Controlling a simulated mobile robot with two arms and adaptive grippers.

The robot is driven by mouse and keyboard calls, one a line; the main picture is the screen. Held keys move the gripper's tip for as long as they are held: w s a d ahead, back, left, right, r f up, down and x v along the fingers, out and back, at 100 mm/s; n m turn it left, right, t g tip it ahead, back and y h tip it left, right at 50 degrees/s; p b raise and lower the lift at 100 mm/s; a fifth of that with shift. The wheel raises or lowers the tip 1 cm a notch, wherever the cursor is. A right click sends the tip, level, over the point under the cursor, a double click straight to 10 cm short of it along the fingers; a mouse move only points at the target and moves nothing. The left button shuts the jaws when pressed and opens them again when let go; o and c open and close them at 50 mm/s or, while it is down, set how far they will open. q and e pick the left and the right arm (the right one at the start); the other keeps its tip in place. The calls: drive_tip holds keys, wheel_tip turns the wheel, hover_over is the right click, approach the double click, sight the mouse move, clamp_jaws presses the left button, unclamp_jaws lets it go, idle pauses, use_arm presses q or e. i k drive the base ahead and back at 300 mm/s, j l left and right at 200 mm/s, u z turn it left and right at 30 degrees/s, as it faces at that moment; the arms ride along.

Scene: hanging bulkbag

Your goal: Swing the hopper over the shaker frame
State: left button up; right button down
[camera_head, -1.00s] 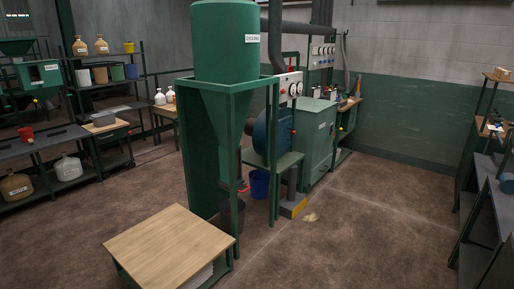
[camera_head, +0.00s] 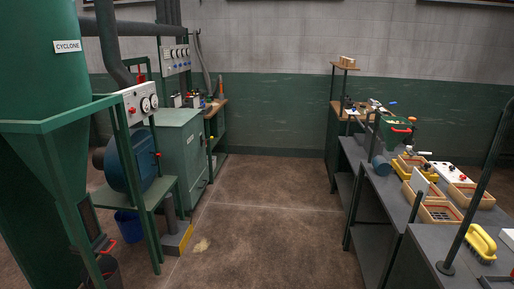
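Neither of my grippers is in view. I cannot pick out a hopper or a shaker frame for sure. A small green unit (camera_head: 393,131) with a red handle stands on the grey bench at the right; its exact kind is too small to tell. A large green cyclone (camera_head: 40,95) with a cone-shaped lower part, labelled CYCLONE, stands in a green frame at the left, cut off by the picture edge.
The grey bench (camera_head: 415,236) on the right carries wooden trays (camera_head: 440,213), a yellow-handled brush (camera_head: 481,243) and a dark upright post (camera_head: 477,190). A green cabinet (camera_head: 183,155) and a blue round housing (camera_head: 128,160) stand left. Brown floor (camera_head: 270,215) between is clear.

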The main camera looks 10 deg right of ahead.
sight(394, 130)
drive_tip(key=i+l+z, duration=0.2)
drive_tip(key=i+l, duration=1)
